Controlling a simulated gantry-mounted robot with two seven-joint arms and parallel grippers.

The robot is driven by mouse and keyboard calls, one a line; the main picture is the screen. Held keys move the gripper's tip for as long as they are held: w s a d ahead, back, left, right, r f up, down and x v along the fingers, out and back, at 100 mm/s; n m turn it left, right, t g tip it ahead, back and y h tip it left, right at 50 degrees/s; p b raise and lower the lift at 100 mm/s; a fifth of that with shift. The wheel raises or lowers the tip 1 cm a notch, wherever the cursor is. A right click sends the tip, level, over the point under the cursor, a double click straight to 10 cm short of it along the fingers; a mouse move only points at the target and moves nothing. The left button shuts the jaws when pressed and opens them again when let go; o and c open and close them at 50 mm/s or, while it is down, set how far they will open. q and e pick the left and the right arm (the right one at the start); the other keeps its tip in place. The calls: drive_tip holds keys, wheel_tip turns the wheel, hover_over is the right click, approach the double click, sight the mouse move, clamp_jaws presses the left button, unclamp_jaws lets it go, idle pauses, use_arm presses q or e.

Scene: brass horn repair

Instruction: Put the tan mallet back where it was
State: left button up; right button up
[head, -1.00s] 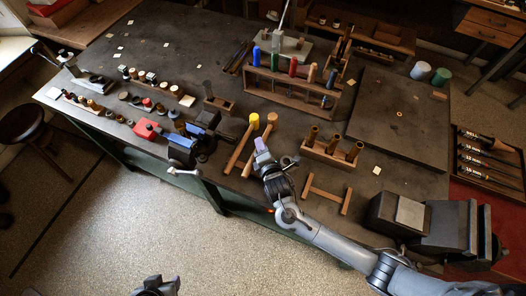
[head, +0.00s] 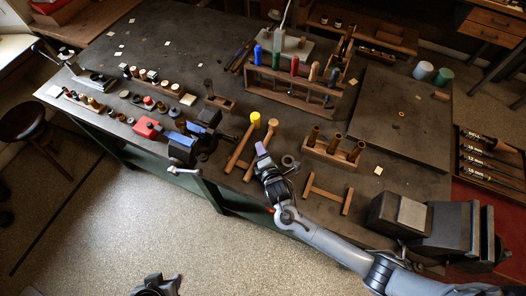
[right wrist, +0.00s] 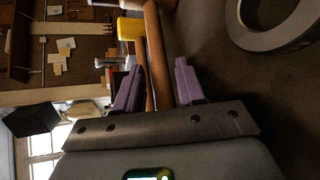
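The tan mallet (head: 273,123) lies on the dark bench, its handle running toward the front edge. Beside it on the left lies a mallet with a yellow head (head: 255,117). My right gripper (head: 262,147) is low over the bench at the tan mallet's handle. In the right wrist view its two lavender fingers (right wrist: 158,85) stand apart, with the tan mallet's handle (right wrist: 158,45) running between them; I see no finger pressed on it. The yellow head (right wrist: 130,28) shows just past the left finger. My left gripper (head: 157,287) is only partly in view at the bottom edge.
A grey ring (head: 289,161) lies just right of my right gripper. A wooden block with brass cylinders (head: 333,152) and an H-shaped wooden piece (head: 327,194) are farther right. A blue vise (head: 192,140) is to the left. A tool rack (head: 292,88) stands behind.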

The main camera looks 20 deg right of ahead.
drive_tip(key=shift+r, duration=0.1)
drive_tip(key=p+v, duration=0.1)
drive_tip(key=v, duration=1.1)
drive_tip(key=m, duration=0.1)
drive_tip(key=s+m+g+y, duration=0.1)
drive_tip(key=shift+s+a+f+m, duration=0.15)
drive_tip(key=shift+f+m, duration=0.15)
drive_tip(key=shift+m, duration=0.1)
drive_tip(key=s+m+g, duration=0.1)
drive_tip(key=m, duration=0.1)
drive_tip(key=s+m+g+y, duration=0.1)
drive_tip(key=s+m, duration=0.1)
drive_tip(key=shift+g, duration=0.4)
drive_tip(key=s+m+g, duration=0.1)
drive_tip(key=s+d+m, duration=0.1)
drive_tip(key=s+m, duration=0.1)
drive_tip(key=s+r+m+g, duration=0.1)
drive_tip(key=m, duration=0.1)
drive_tip(key=shift+s+d+r+g+y, duration=0.1)
drive_tip(key=shift+s+d+g+y, duration=0.2)
drive_tip(key=shift+s+y, duration=0.1)
drive_tip(key=s+d+r+m+g, duration=0.2)
drive_tip(key=s+d+m+g, duration=0.2)
drive_tip(key=s, duration=0.5)
drive_tip(key=d+m, duration=0.1)
drive_tip(key=m, duration=0.1)
drive_tip(key=shift+s+r+m+h, duration=0.3)
drive_tip(key=shift+r+m+h, duration=0.1)
drive_tip(key=shift+d, duration=0.1)
